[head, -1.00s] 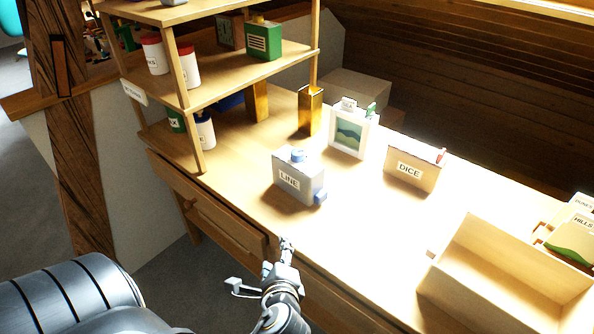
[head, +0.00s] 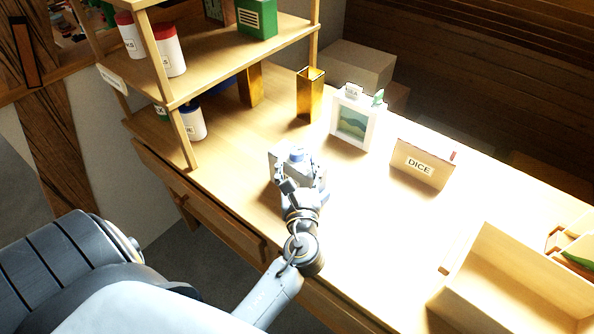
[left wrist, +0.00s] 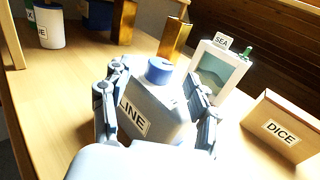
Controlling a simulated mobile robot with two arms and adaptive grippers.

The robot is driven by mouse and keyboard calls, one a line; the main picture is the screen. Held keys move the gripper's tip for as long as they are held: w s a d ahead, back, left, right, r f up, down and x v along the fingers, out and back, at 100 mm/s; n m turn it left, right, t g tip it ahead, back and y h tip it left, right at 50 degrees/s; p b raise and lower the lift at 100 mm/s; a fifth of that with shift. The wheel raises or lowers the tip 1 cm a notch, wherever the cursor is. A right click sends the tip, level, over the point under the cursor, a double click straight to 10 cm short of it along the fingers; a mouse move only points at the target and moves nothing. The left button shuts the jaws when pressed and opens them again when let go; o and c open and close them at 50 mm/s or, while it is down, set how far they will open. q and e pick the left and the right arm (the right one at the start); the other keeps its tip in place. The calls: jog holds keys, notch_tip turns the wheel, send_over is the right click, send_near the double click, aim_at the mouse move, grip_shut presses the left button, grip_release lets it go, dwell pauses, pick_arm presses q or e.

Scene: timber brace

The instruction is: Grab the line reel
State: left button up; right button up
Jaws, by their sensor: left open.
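The line reel is a grey box with a blue round cap and a white LINE label. In the left wrist view the line reel (left wrist: 160,110) stands upright on the desk between my gripper's fingers. In the head view the line reel (head: 297,158) is partly hidden behind my left gripper (head: 301,188). My left gripper, also in the left wrist view (left wrist: 158,98), is open, with one finger on each side of the reel. I cannot tell whether the fingers touch it. My right gripper is not in view.
A DICE box (head: 422,164) and a SEA picture frame (head: 352,120) stand to the right and behind. A brass-coloured block (head: 310,95) stands at the back. A shelf (head: 215,65) with jars is at the left. An open wooden box (head: 490,268) sits at right.

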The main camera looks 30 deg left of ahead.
aim_at(298, 156)
pick_arm(q)
jog(key=shift+x, duration=0.85)
jog(key=x, duration=0.2)
jog(key=shift+w+a+f+p, duration=0.1)
jog(key=shift+w+f+p, duration=0.05)
jog(key=shift+w+p, duration=0.25)
jog(key=shift+w+a, duration=0.25)
jog(key=shift+w, duration=0.05)
jog(key=c, duration=0.7)
grip_shut()
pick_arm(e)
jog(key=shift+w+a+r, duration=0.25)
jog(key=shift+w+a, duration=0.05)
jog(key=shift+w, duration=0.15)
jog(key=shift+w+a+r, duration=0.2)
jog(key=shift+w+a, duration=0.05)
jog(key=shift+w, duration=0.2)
